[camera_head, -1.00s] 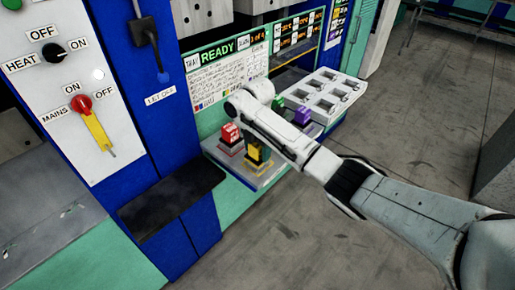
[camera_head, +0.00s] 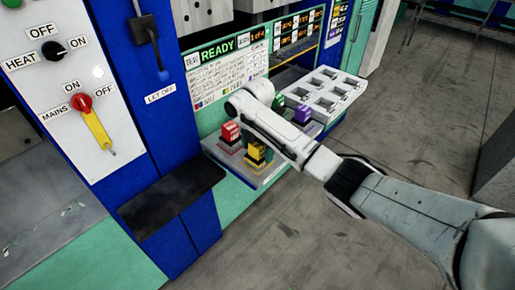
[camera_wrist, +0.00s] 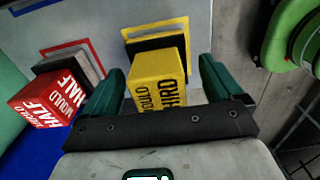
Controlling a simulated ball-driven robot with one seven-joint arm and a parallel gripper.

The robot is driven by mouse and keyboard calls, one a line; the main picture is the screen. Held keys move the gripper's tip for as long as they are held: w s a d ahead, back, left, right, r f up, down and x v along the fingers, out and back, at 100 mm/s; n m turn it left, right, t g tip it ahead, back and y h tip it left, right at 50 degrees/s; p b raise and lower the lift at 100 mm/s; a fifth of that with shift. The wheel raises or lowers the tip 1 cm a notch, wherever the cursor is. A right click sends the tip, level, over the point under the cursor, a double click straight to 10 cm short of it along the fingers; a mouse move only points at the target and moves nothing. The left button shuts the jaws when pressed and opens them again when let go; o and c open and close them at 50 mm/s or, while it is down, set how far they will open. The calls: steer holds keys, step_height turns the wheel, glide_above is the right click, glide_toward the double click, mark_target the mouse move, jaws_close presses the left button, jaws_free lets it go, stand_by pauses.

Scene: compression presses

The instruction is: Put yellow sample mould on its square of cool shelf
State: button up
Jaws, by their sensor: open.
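The yellow mould (camera_head: 257,152), lettered "THIRD MOULD", stands on a dark base on the pale shelf (camera_head: 232,166). In the wrist view the yellow mould (camera_wrist: 156,82) is over a yellow-outlined square (camera_wrist: 155,27), whose far edge shows behind the dark base; its near edge is hidden. My gripper (camera_wrist: 162,75) is open, with a green finger on each side of the yellow mould. A gap shows on both sides. In the head view my arm hides much of the gripper.
A red mould (camera_head: 230,132) stands close to the left, over a red-outlined square (camera_wrist: 70,48). Purple (camera_head: 302,114) and green (camera_head: 278,103) moulds stand beyond my arm. A white tray with openings (camera_head: 312,100) lies behind. A black ledge (camera_head: 172,200) juts out nearer. Open floor lies right.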

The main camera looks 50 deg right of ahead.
step_height(320, 180, up, 12)
steer(key=shift+r, duration=0.15)
stand_by(0.3)
steer(key=s+a+f+m+t+y, duration=0.1)
steer(key=s+a+f+m, duration=0.2)
steer(key=a+f, duration=0.3)
steer(key=s+a+f+m+y, duration=0.1)
steer(key=s+a+f+m, duration=0.25)
steer(key=a, duration=0.45)
steer(key=s+a+f+m+t+y, duration=0.1)
steer(key=s+a+f+m, duration=0.1)
steer(key=s+a+f, duration=0.45)
steer(key=s+d+f+m+h, duration=0.1)
steer(key=s+m, duration=0.4)
steer(key=s, duration=0.6)
steer(key=s+d+f+m+g+h, duration=0.1)
steer(key=s+m, duration=0.4)
steer(key=s, duration=0.5)
steer(key=shift+s+d+f+h, duration=0.2)
steer(key=shift+s+d+h, duration=0.2)
steer(key=shift+d+h, duration=0.2)
steer(key=shift+m, duration=0.25)
